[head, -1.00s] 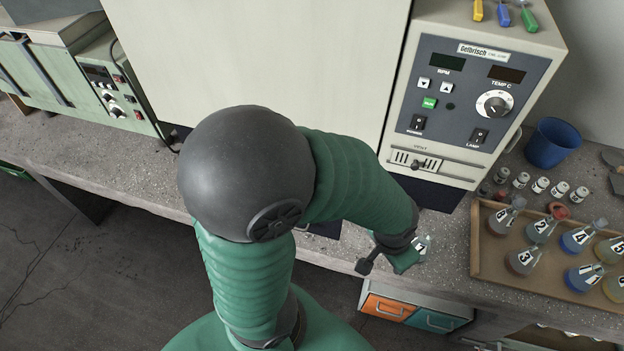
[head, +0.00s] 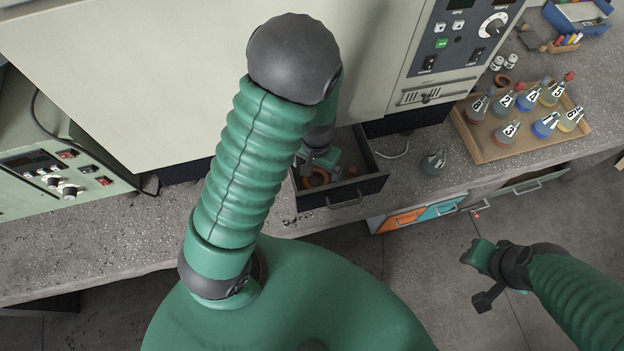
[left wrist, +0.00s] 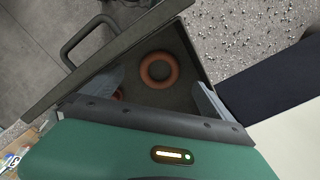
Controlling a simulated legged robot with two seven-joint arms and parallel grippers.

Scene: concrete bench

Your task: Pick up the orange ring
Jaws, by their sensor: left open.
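The orange ring (left wrist: 158,70) lies flat on the dark floor of an open drawer (head: 345,192). In the head view the ring (head: 318,177) is partly covered by my left gripper (head: 316,163). That gripper reaches down into the drawer from above. In the left wrist view my left gripper (left wrist: 160,78) is open, with one finger on each side of the ring and nothing held. A second reddish piece (left wrist: 118,94) shows by the left finger, mostly hidden. My right gripper (head: 474,256) hangs over the floor at the right; its fingers are unclear.
A flask (head: 433,161) stands on the bench (head: 455,180) right of the drawer, near a white cable. A wooden tray (head: 500,155) of numbered flasks is farther right. The large cabinet (head: 200,75) rises behind the drawer. Drawer walls surround my left gripper.

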